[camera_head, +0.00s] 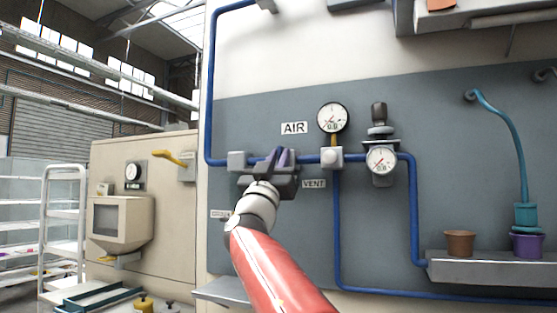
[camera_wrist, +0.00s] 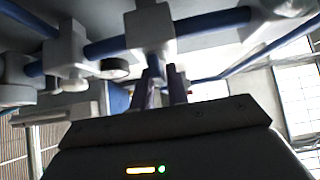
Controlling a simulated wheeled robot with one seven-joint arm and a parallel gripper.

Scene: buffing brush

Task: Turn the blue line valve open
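The blue line (camera_head: 222,162) runs along the grey wall panel below the AIR label. A pale block (camera_head: 237,160) sits on it left of my gripper. My gripper (camera_head: 282,156) is up at the line, between that block and the pale fitting under the gauge. In the wrist view, my gripper's two purple fingers (camera_wrist: 165,86) stand a little apart, with a narrow gap between them. Their tips are close to a white block (camera_wrist: 150,30) on the blue pipe. I cannot make out a valve handle or contact; the gripper hides that stretch of pipe in the head view.
A round gauge (camera_head: 333,117) and a regulator with a second gauge (camera_head: 381,159) are right of my gripper. The VENT label (camera_head: 314,184) is just below right. A shelf (camera_head: 480,268) with two pots juts out at right. A beige cabinet (camera_head: 140,215) stands at left.

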